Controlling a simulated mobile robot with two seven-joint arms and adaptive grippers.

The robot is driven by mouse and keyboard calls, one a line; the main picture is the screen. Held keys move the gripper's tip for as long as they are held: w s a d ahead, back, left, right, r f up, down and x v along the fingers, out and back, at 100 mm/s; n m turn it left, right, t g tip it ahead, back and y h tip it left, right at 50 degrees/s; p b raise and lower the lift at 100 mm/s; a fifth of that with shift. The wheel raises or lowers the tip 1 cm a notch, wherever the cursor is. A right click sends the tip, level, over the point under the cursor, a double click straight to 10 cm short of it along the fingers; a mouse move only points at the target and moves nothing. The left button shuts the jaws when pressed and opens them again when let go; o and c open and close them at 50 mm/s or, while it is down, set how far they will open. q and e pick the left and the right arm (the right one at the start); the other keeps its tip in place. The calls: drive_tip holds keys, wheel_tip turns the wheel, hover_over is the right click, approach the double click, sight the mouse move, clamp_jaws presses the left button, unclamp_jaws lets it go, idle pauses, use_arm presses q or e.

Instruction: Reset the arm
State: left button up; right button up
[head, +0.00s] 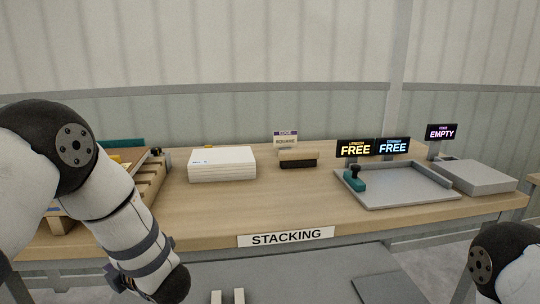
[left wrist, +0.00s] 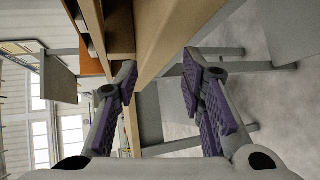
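My left arm comes in from the left of the head view and bends down in front of the table's left part. Its lower end is at the bottom edge of that view. In the left wrist view my left gripper (left wrist: 160,72) is open, its two purple-padded fingers well apart with nothing between them. The wooden table edge (left wrist: 166,45) shows beyond the fingertips, and the gripper appears to be off the table's side. Only a rounded joint and link of my right arm show at the head view's bottom right. My right gripper is out of view.
The wooden table (head: 225,222) bears a STACKING label (head: 286,237). On it stand a white stack (head: 222,164), a brown-black block (head: 298,159), a grey tray (head: 410,196) holding a teal-based, black-knobbed object (head: 355,179), and a grey slab (head: 478,177). FREE signs (head: 374,148) and an EMPTY sign (head: 441,133) stand behind.

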use_arm(q)
drive_tip(key=s+d+f+m+g+h, duration=0.1)
drive_tip(key=s+d+f+m+h, duration=0.3)
drive_tip(key=s+f+m, duration=0.4)
drive_tip(key=s+d+f+m+h, duration=0.4)
drive_tip(key=s+f+m, duration=0.3)
drive_tip(key=f+m, duration=0.3)
drive_tip(key=s+d+f+m+g+h, duration=0.1)
drive_tip(key=s+m, duration=0.3)
drive_tip(key=s, duration=0.4)
drive_tip(key=s+d+f+m+g+h, duration=0.2)
drive_tip(key=s+d+m+g, duration=0.1)
drive_tip(key=s, duration=0.5)
drive_tip(key=s+d+f+m+g+h, duration=0.1)
drive_tip(key=s+d+m+g+h, duration=0.1)
drive_tip(key=s+m, duration=0.3)
drive_tip(key=s+d+g, duration=0.1)
drive_tip(key=s, duration=0.2)
drive_tip(key=shift+s+f+m+g, duration=0.2)
drive_tip(key=shift+m+g, duration=0.2)
drive_tip(key=shift+w, duration=0.1)
